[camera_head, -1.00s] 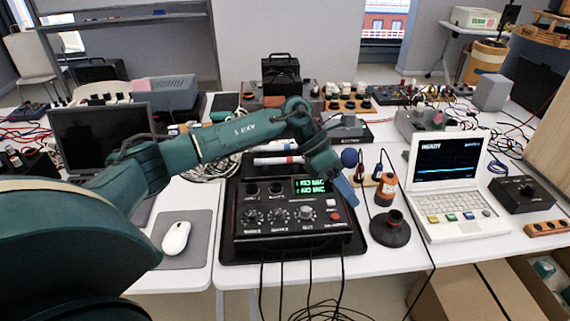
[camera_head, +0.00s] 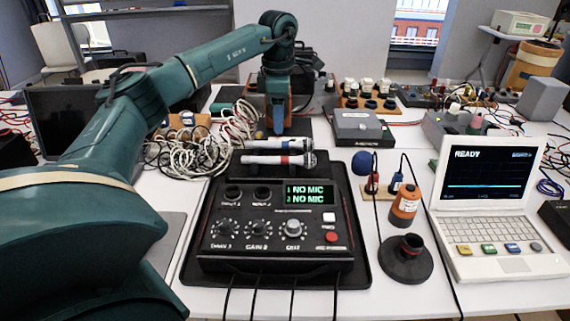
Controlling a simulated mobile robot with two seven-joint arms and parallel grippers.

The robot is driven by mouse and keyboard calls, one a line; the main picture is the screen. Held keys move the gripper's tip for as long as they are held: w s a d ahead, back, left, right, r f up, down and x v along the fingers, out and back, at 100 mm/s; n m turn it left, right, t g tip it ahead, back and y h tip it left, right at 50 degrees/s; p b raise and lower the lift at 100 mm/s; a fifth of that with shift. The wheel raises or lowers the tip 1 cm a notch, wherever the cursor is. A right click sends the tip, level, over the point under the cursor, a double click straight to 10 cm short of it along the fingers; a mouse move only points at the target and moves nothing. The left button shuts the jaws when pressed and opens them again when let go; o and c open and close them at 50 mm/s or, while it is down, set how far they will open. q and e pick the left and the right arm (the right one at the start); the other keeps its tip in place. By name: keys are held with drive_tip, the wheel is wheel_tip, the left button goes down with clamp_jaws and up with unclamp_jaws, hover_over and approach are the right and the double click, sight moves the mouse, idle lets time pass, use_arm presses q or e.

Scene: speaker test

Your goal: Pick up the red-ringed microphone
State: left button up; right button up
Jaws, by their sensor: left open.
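The red-ringed microphone (camera_head: 270,159) lies on its side behind the mixer, with a pale body and its head to the right. A second microphone (camera_head: 268,144) lies parallel just behind it; its ring looks bluish. My left gripper (camera_head: 277,125) points down just behind the two microphones in the picture, open, with nothing seen between its fingers. The exact gap between its tips and the microphones cannot be told. The mixer (camera_head: 275,240) stands in front on a black tray and its green display reads NO MIC on both lines. My right gripper is not in view.
Tangled white cables (camera_head: 185,155) lie left of the microphones. A white laptop (camera_head: 490,200) stands farther right, reading READY.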

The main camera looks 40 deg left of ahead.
sight(278, 157)
use_arm(q)
drive_tip(key=f, duration=1.1)
drive_tip(key=shift+s+b, duration=0.35)
drive_tip(key=shift+s, duration=0.05)
clamp_jaws()
